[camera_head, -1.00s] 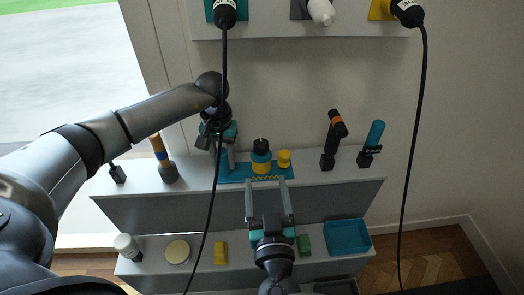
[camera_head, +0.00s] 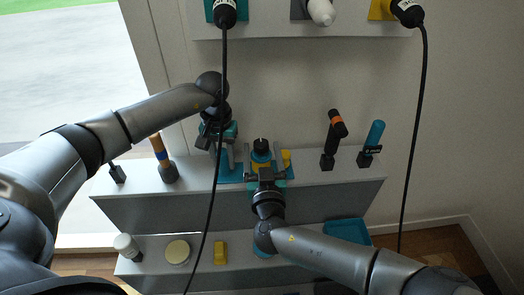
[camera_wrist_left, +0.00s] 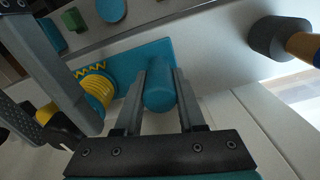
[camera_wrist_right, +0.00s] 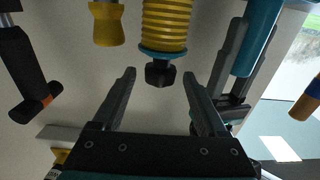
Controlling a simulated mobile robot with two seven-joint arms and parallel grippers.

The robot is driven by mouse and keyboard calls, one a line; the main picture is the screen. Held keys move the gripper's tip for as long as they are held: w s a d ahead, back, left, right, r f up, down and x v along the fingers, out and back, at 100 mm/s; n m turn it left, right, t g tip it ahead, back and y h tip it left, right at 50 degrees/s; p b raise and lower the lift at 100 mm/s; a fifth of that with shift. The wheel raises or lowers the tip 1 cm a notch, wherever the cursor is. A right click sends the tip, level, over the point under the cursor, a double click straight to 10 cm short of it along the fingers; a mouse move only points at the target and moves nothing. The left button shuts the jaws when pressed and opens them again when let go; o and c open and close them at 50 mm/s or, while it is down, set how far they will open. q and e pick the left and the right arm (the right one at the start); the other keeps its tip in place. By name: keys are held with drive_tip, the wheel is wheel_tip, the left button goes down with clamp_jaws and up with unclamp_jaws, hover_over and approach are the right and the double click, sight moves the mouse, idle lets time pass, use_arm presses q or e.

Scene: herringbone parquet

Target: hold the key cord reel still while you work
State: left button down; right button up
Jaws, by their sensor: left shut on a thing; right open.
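The key cord reel (camera_head: 261,156) stands on the shelf, with a yellow coiled body, teal collar and black top. It shows in the left wrist view (camera_wrist_left: 97,90) and the right wrist view (camera_wrist_right: 170,28). A teal base plate (camera_head: 228,175) lies under it, with an upright teal post (camera_wrist_left: 160,92) at its left. My left gripper (camera_head: 224,152) is shut on that post. My right gripper (camera_wrist_right: 160,76) is open, its fingers on either side of the reel's black top, with gaps visible. It hides the reel's lower part in the head view.
A yellow spool-like piece (camera_head: 286,158) stands just right of the reel. Black-and-orange (camera_head: 335,135) and teal-handled (camera_head: 372,138) tools stand further right. A black cord (camera_head: 214,160) hangs in front of the shelf by my left gripper. A teal tray (camera_head: 345,231) sits below.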

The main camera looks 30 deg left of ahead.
clamp_jaws()
idle(0.6)
